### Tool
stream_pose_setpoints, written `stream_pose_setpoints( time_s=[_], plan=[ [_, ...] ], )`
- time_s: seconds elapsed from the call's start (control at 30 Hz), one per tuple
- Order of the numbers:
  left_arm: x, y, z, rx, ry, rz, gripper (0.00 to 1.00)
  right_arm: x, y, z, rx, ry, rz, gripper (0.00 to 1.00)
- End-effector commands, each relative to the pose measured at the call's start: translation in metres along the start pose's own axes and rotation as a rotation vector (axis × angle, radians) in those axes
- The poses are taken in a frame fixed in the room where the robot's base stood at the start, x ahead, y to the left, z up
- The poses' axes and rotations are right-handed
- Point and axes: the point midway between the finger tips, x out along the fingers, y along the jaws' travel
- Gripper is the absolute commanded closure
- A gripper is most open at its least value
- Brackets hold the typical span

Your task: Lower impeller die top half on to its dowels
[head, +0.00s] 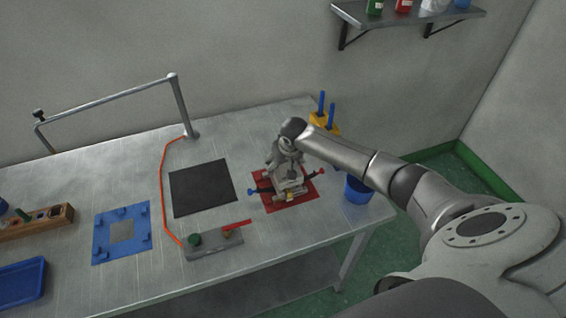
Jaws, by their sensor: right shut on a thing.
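My right gripper (289,181) is over the red mat (306,200) on the right part of the bench. It points down and is shut on the grey impeller die top half (291,188), which is small and partly hidden by the gripper. A toggle with a blue end (254,191) sticks out to the left of the die and one with a red end (311,175) to the right. The dowels and the die's lower half cannot be made out. I cannot tell whether the top half touches anything below. My left gripper is not in view.
A black mat (202,188) lies bare left of the red one. A blue fixture plate (121,233) lies further left. A grey block with a red lever (214,245) is in front. A blue cup (357,190) and yellow holder (326,123) stand close to my right arm.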

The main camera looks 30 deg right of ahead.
Motion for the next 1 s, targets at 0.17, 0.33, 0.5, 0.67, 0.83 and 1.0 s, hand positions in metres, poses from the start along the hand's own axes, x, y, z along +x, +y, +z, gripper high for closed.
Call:
stream_pose_setpoints(
  time_s=[0.17, 0.33, 0.5, 0.67, 0.83, 1.0],
  plan=[
    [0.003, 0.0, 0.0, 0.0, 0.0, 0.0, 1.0, 0.003, 0.0, 0.0, 0.001, 0.004, -0.002, 0.78],
    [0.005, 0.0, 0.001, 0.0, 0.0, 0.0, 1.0, 0.007, -0.001, 0.001, 0.0, 0.005, -0.002, 0.78],
    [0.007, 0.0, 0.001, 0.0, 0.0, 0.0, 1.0, 0.01, -0.001, 0.003, 0.0, 0.005, -0.002, 0.78],
    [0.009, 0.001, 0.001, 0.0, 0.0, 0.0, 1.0, 0.014, -0.001, 0.004, 0.0, 0.005, -0.003, 0.78],
    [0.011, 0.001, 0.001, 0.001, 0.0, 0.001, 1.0, 0.017, -0.001, 0.006, 0.0, 0.005, -0.002, 0.78],
    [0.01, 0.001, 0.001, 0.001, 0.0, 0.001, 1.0, 0.017, -0.001, 0.006, 0.0, 0.004, -0.002, 0.1]
  ],
)
